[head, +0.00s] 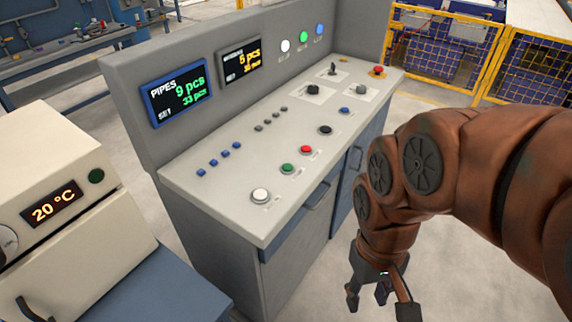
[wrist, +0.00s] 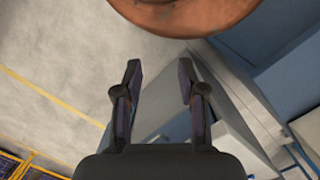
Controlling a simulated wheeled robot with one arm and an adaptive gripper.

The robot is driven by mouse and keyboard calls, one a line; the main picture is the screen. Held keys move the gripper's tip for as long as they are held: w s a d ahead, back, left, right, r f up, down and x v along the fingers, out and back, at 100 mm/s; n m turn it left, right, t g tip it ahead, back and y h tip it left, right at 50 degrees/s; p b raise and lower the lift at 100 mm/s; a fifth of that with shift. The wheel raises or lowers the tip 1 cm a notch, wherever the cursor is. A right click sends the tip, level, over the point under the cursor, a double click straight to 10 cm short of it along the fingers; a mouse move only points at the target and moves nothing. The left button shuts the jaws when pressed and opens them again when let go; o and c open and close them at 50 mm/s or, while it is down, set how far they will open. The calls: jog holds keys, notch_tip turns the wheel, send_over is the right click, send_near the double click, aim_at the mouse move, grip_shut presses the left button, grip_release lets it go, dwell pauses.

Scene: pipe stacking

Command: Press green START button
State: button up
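The green button (head: 288,168) sits on the sloped top of the grey control console (head: 230,180), between a white button (head: 260,195) and a red button (head: 305,150). Any label on it is too small to read. My gripper (head: 378,302) hangs in front of the console at the lower right, below the level of its top and apart from the green button. In the wrist view my gripper (wrist: 159,85) has its two fingers spread with nothing between them. The green button cannot be made out in the wrist view.
More buttons run along the console, with a red emergency knob (head: 378,71) at the far end. Two displays (head: 178,93) stand on its back panel. A beige oven-like unit (head: 60,215) reading 20 °C is at left. Yellow-framed fencing (head: 440,55) stands behind. Floor shows right of the console.

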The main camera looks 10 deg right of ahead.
grip_shut()
dwell(1.3)
